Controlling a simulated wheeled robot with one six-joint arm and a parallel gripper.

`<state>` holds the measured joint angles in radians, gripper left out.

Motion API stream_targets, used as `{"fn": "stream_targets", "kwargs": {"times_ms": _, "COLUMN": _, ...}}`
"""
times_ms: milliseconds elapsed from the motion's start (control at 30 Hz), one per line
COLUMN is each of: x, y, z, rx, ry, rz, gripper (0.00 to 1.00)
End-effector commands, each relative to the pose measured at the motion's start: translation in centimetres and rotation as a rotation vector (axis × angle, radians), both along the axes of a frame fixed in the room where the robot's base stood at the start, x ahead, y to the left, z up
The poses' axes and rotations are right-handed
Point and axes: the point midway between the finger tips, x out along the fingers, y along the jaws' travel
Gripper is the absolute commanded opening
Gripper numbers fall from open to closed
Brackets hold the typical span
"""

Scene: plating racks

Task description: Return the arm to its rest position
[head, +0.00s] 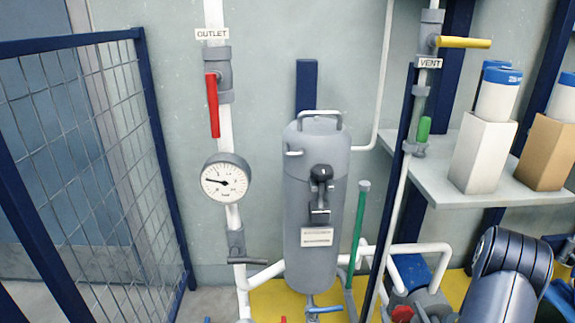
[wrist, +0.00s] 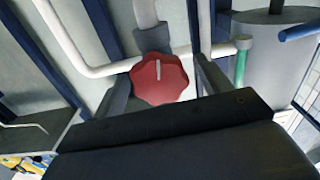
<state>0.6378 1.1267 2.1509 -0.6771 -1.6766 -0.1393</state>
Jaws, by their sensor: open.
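My arm (head: 505,275) shows at the lower right of the head view, bent low in front of the pipes. My gripper is outside that view. In the wrist view my gripper (wrist: 163,66) is open, with one dark finger on each side of a red knob (wrist: 160,80). The knob has a white line on its face and sits on a grey valve body. I cannot tell whether the fingers touch it or how deep they reach. A red knob (head: 403,313) also shows at the bottom edge of the head view.
White pipes (head: 420,248) run close around the knob, with a green pipe (head: 359,230) and grey tank (head: 318,200) to their left. A shelf (head: 455,185) with boxes and bottles stands above my arm. A mesh fence (head: 100,140) is at left.

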Motion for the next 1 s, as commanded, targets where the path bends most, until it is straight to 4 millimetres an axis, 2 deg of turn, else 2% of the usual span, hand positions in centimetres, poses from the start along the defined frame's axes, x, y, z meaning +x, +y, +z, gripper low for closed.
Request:
{"fn": "stream_targets", "kwargs": {"times_ms": 200, "x": 1.7, "y": 0.1, "z": 0.1, "rx": -0.001, "ry": 0.0, "rz": 0.0, "gripper": 0.73}}
{"fn": "stream_targets", "kwargs": {"times_ms": 633, "x": 1.5, "y": 0.0, "z": -0.1, "rx": -0.015, "ry": -0.001, "rz": -0.002, "gripper": 0.73}}
{"fn": "stream_targets", "kwargs": {"times_ms": 767, "x": 0.7, "y": -0.1, "z": -0.3, "rx": 0.003, "ry": 0.001, "rz": -0.003, "gripper": 0.73}}
{"fn": "stream_targets", "kwargs": {"times_ms": 1000, "x": -2.8, "y": -0.3, "z": -0.4, "rx": 0.002, "ry": 0.001, "rz": -0.006, "gripper": 0.73}}
